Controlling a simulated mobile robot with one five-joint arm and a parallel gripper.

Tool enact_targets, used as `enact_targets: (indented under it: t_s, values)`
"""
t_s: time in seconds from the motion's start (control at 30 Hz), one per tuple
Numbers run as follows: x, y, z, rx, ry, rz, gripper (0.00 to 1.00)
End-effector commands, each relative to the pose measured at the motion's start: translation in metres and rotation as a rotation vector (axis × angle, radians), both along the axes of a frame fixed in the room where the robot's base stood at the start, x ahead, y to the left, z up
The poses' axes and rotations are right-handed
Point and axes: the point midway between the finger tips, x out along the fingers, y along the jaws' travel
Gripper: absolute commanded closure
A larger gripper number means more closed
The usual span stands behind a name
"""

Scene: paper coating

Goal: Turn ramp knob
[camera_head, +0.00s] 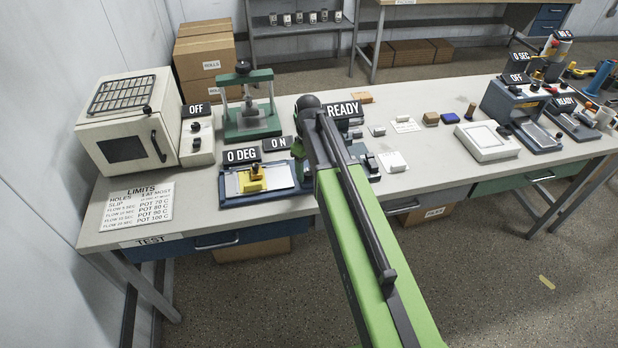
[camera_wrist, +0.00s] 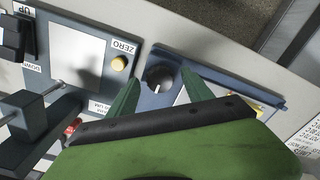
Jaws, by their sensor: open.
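The ramp knob is a round black knob with a light pointer mark (camera_wrist: 158,78), seen in the wrist view on the blue ramp unit (camera_wrist: 222,77). My gripper (camera_wrist: 162,75) has its two green fingers apart, one on each side of the knob in that view. Whether the fingers touch it or hover above it I cannot tell. In the head view the blue ramp unit (camera_head: 231,201) sits at the bench's front edge, with a yellow block (camera_head: 251,183) on its plate and signs reading "0 DEG" (camera_head: 242,155) and "ON" (camera_head: 278,143). My arm hides the knob there.
In the wrist view, a neighbouring unit has a yellow button (camera_wrist: 119,63) marked ZERO beside one finger. A green press (camera_head: 250,118) and an oven (camera_head: 124,130) stand behind and left. A limits sheet (camera_head: 138,206) lies flat on the bench left of the ramp unit.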

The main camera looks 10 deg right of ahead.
Motion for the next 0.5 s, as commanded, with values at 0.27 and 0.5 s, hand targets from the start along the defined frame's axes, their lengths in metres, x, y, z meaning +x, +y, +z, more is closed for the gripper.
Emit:
enact_targets:
  t_s: [0.27,0.5]
  values:
    - [0.0000,-0.0005,0.0005,0.000,0.000,-0.001,0.47]
    - [0.0000,-0.0009,0.0004,0.000,0.000,-0.001,0.79]
